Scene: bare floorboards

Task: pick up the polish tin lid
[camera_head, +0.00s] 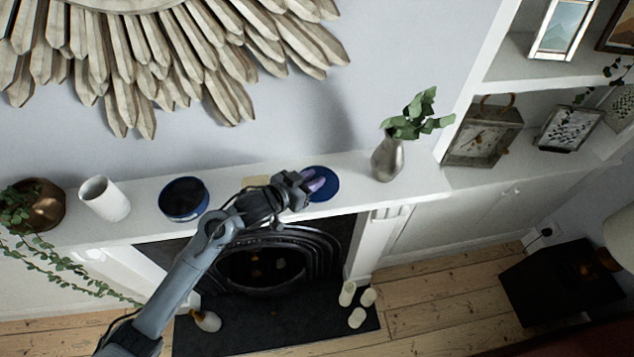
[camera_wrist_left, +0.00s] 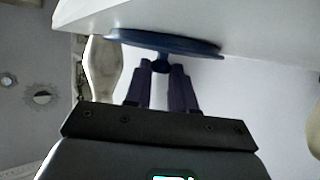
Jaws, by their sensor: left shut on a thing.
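The polish tin lid is a dark blue disc (camera_head: 327,189) with a small knob, over the white mantel shelf, left of the vase. It also shows in the left wrist view as the blue lid (camera_wrist_left: 165,42), close against the white shelf surface. I cannot tell whether it touches the shelf. My left gripper (camera_head: 314,180) has purple fingers, which also show in the left wrist view (camera_wrist_left: 162,82), shut on the lid's knob. An open round blue tin (camera_head: 184,213) with a dark inside stands on the shelf left of my left gripper. My right gripper is not in view.
A small beige block (camera_head: 255,181) lies behind my left wrist. A sunburst decoration (camera_head: 165,50) hangs above.

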